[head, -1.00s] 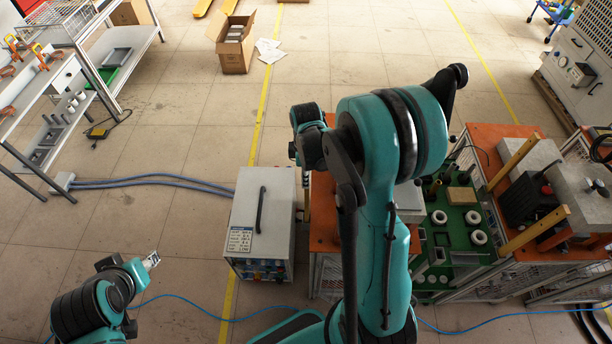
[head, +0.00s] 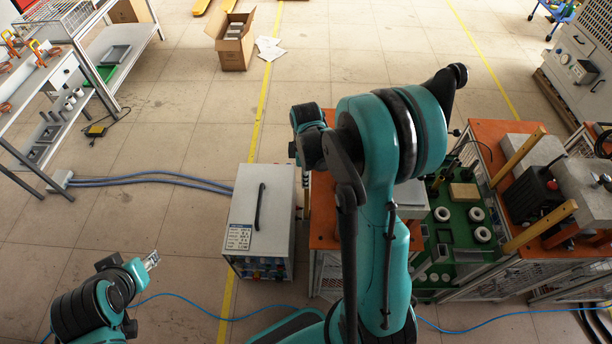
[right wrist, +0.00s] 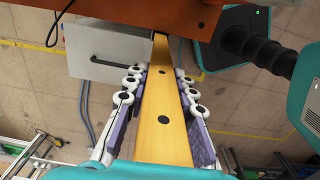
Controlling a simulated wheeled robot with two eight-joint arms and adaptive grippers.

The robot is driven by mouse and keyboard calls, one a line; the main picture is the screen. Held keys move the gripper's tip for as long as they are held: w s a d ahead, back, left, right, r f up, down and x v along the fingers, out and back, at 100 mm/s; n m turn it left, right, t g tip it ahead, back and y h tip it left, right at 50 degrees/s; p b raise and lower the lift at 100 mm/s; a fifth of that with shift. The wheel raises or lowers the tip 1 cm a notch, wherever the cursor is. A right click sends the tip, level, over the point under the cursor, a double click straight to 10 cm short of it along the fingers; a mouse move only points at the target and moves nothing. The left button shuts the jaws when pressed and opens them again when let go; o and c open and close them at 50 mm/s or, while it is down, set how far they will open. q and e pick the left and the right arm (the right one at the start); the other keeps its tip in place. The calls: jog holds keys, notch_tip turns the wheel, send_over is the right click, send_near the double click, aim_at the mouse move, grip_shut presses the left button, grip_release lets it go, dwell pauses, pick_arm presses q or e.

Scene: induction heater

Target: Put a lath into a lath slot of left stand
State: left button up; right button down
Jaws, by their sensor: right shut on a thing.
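In the right wrist view my right gripper (right wrist: 161,72) is shut on a yellow lath (right wrist: 164,122) with dark round holes, its pads on both sides. The lath's far end meets the edge of an orange top (right wrist: 115,22); I cannot tell whether it is in a slot. Two yellow laths (head: 518,157) (head: 540,228) are on the right stand (head: 486,136). My left gripper (head: 151,260) is at lower left, too small to judge.
A grey power box (head: 262,215) stands left of the left stand. A green board (head: 462,235) with white rings is between the stands. A shelf rack (head: 75,100) and an open carton (head: 235,45) are farther back. Floor at left is mostly clear, with blue cables (head: 150,178).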

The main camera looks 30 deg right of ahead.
jog(key=shift+f, duration=0.1)
jog(key=c, duration=1.2)
grip_release()
notch_tip(320, 180, up, 12)
jog(key=shift+a, duration=0.1)
